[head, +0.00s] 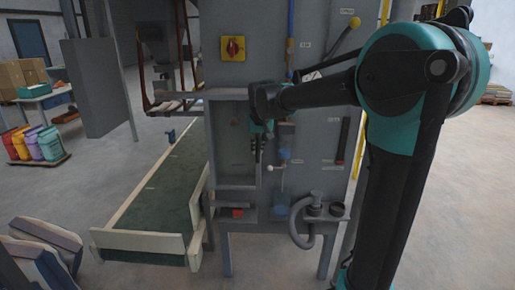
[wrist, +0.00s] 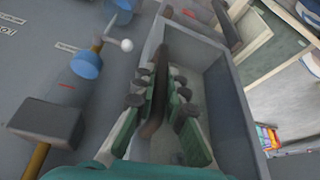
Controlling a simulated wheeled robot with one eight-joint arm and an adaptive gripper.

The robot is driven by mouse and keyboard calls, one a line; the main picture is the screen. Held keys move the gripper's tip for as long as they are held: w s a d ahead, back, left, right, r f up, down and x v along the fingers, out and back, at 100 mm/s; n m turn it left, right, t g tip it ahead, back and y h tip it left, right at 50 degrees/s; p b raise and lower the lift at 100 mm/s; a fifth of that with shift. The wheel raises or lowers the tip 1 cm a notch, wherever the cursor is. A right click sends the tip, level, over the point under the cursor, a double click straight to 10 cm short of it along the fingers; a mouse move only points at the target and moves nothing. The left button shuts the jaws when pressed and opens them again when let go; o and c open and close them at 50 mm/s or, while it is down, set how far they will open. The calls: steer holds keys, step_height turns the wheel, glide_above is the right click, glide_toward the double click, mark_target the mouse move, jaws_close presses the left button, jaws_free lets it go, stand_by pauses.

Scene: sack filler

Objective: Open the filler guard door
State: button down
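The grey filler cabinet stands in the middle of the head view, with a framed recess (head: 234,140) in its front. I cannot tell for sure which panel is the guard door. My gripper (head: 260,152) is at the right side of this recess, partly hidden by my own arm. In the wrist view, my gripper (wrist: 163,98) has its two green fingers apart. A dark brown bar (wrist: 155,92), which looks like a handle, lies between them. A gap shows between the bar and the right finger. The grey frame (wrist: 232,105) is right of the fingers.
A small lever with a white ball (wrist: 127,45) and a blue fitting (wrist: 86,64) are close beside my gripper. A red switch (head: 233,48) is above the recess. A green conveyor (head: 165,190) runs left of the cabinet. Sacks (head: 45,240) lie at lower left.

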steer(key=shift+s, duration=0.1)
stand_by(0.4)
steer(key=s+a+m+h, duration=0.3)
steer(key=s+a+m, duration=0.6)
steer(key=s+a, duration=0.6)
steer(key=shift+s+a+g+h, duration=0.15)
steer(key=shift+a+g+h, duration=0.2)
steer(key=shift+a, duration=0.95)
